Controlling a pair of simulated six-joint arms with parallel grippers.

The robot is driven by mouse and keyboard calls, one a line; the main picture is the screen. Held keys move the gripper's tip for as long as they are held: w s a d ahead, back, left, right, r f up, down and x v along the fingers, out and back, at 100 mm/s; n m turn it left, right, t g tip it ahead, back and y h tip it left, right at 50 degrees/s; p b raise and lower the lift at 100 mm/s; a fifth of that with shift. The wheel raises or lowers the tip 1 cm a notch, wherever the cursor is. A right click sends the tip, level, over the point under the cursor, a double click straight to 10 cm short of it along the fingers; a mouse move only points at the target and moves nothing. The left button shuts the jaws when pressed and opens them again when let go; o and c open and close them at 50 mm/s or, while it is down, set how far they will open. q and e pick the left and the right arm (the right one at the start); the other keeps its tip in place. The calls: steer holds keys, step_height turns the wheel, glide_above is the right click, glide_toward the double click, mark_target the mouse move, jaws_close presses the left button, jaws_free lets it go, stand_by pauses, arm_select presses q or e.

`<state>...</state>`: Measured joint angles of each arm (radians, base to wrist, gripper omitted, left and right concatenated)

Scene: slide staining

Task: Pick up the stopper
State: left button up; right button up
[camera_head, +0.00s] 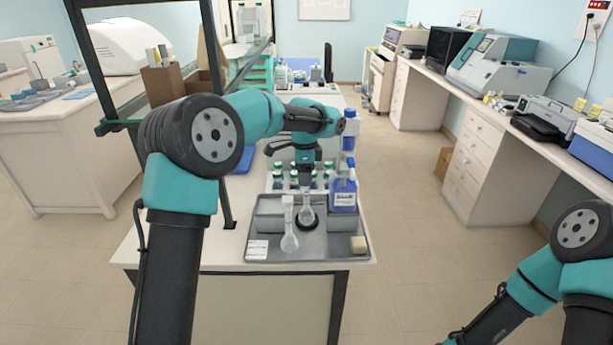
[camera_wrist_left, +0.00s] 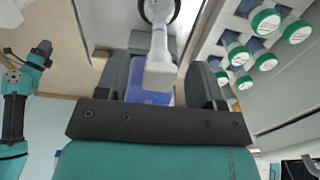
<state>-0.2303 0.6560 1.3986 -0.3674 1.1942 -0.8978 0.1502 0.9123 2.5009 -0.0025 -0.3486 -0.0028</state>
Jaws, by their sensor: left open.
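My left gripper (camera_head: 305,178) points down over the tray and is open. In the left wrist view its two dark fingers (camera_wrist_left: 157,82) stand on either side of a pale, blocky stopper (camera_wrist_left: 160,73), with a gap showing on both sides. Below the stopper is the neck of a clear flask (camera_wrist_left: 158,12) by a black ring. In the head view this flask (camera_head: 306,214) is at the black ring, its top hidden by my gripper. My right gripper is out of view.
The grey tray (camera_head: 318,252) lies near the bench's front edge, with a white label card and a beige block in its front corners. A blue-liquid bottle (camera_head: 343,196) stands close to the right of my gripper. Several green-capped bottles (camera_wrist_left: 264,22) stand in a rack behind the tray.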

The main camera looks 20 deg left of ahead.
arm_select(q)
steer(key=c, duration=1)
steer(key=shift+r, duration=0.1)
step_height(320, 180, up, 18)
stand_by(0.4)
stand_by(0.4)
